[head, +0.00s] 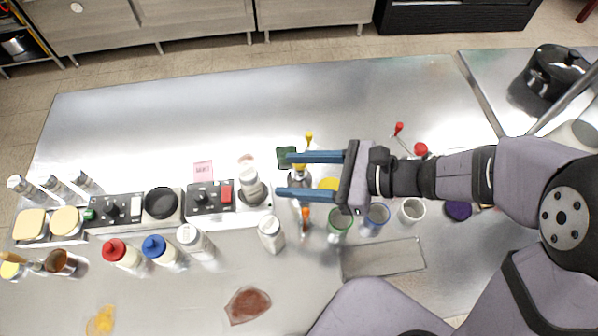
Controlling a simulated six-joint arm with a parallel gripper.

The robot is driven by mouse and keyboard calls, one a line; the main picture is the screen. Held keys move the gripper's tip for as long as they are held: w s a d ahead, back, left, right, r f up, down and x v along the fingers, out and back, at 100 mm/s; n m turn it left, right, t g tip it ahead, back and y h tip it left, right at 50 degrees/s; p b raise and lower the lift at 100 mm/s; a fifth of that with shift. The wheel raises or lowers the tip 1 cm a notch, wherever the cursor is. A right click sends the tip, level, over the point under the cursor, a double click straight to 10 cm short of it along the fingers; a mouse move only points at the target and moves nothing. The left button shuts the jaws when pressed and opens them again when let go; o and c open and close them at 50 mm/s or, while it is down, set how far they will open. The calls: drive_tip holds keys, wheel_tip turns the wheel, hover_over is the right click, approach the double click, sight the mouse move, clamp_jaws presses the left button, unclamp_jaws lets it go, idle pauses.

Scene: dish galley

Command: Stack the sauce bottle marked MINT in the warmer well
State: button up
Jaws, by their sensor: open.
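My gripper (284,175) is open, its two blue fingers pointing left above the counter. A pale bottle (251,185) stands at the right end of the warmer unit (224,219), left of the fingertips. A dark round well (162,203) shows in the unit's middle. White-capped bottles (271,234) (195,242) stand in front of the unit, beside a blue-capped bottle (160,252) and a red-capped bottle (120,255). I cannot read MINT on any bottle.
A pink note (203,171) lies behind the unit. Several small shakers (52,186) stand at the far left. Cups (376,218) and a metal tray (384,259) lie under and near my arm. Sauce spills (248,305) mark the front. The back of the counter (200,115) is clear.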

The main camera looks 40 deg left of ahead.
drive_tip(key=shift+d, duration=0.15)
drive_tip(key=w+d+f+n+t+h, duration=0.1)
drive_tip(key=d+n+h, duration=0.3)
drive_tip(key=d, duration=0.8)
drive_tip(key=w+d+f+n+t+h, duration=0.2)
drive_tip(key=w+d+f+n+h, duration=0.1)
drive_tip(key=d, duration=0.9)
drive_tip(key=w+d+f+n+t+h, duration=0.2)
drive_tip(key=w+d+f+n+h, duration=0.1)
drive_tip(key=d, duration=0.8)
drive_tip(key=f+n+h, duration=0.1)
drive_tip(key=n+h, duration=0.1)
drive_tip(key=n, duration=0.1)
drive_tip(key=shift+d+h, duration=0.3)
drive_tip(key=shift+d, duration=0.1)
